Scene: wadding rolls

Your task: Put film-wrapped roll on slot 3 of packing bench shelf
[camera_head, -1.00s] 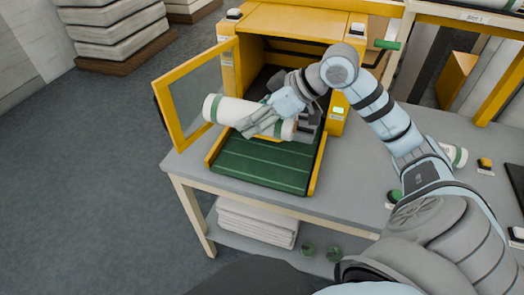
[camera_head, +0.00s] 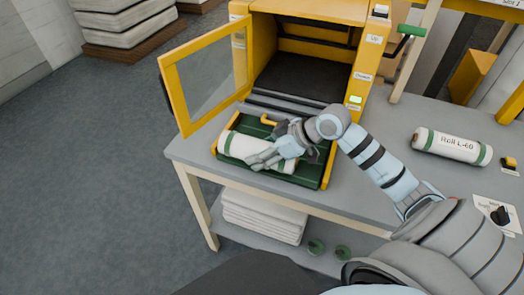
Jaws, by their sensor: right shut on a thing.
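My right gripper (camera_head: 272,156) is shut on a white roll (camera_head: 236,147) with green bands near its ends. The roll lies level across the green tray (camera_head: 304,177) in front of the yellow machine (camera_head: 322,50). I cannot tell whether it touches the tray. The gripper and wrist hide its right part. A second white roll (camera_head: 451,146) with green bands, marked "Roll L-60", lies on the grey bench at the right. I cannot tell which roll is film-wrapped. Only a bit of a yellow-edged shelf frame (camera_head: 484,10) shows at the top right. My left gripper is not in view.
The machine's yellow-framed door (camera_head: 204,75) stands open on the left, and its chamber looks empty. A small switch (camera_head: 510,163) and a card sit on the bench at the right. Folded white sheets (camera_head: 262,216) lie on the lower shelf. The bench (camera_head: 385,120) between machine and second roll is clear.

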